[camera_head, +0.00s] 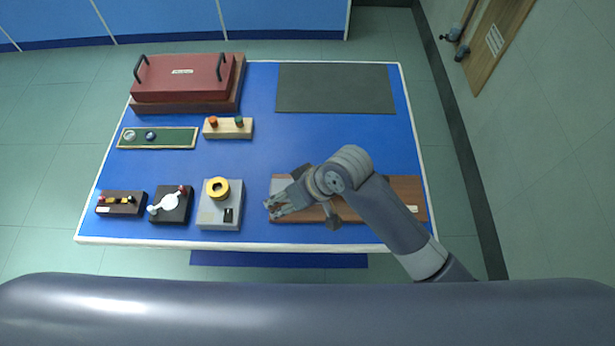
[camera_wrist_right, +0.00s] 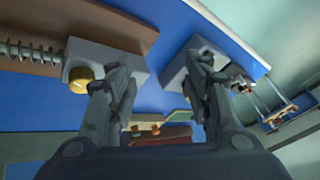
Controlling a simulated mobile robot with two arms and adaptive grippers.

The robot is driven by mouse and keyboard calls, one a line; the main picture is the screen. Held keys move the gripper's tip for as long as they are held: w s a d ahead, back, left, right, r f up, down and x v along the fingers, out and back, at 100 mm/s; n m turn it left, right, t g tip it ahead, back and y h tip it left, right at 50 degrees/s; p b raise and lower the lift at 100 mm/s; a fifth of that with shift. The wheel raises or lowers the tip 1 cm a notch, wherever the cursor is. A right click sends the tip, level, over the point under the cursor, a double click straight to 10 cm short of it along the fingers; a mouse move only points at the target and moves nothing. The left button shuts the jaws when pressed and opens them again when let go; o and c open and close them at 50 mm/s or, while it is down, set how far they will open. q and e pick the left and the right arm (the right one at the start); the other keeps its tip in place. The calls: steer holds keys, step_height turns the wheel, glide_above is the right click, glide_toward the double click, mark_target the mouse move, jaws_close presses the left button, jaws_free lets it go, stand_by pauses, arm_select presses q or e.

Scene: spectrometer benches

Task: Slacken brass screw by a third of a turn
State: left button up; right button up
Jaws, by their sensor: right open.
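The brass screw (camera_wrist_right: 80,76) shows in the right wrist view as a short gold cylinder at a grey block (camera_wrist_right: 98,55) on a brown wooden board (camera_wrist_right: 150,35). It lies just left of the left-hand finger, outside the gap between the fingers. I cannot tell whether the finger touches it. My right gripper (camera_wrist_right: 160,92) is open, with nothing between its fingers. In the head view my right gripper (camera_head: 273,207) is over the left end of the wooden board (camera_head: 400,187). The screw cannot be made out there. My left gripper is not in view.
A coiled spring (camera_wrist_right: 30,52) adjoins the grey block. The blue tabletop (camera_head: 310,140) is clear behind my gripper.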

step_height(320, 180, up, 3)
steer(key=w+a+n+g+h, duration=0.1)
steer(key=w+a+n+g, duration=0.1)
steer(key=a+n, duration=0.1)
steer(key=w+d+r+h, duration=0.4)
steer(key=w+d+h, duration=0.15)
steer(key=d, duration=0.25)
steer(key=shift+y, duration=0.35)
step_height(320, 180, down, 11)
steer(key=p, duration=0.3)
steer(key=shift+r, duration=0.2)
steer(key=c, duration=1.1)
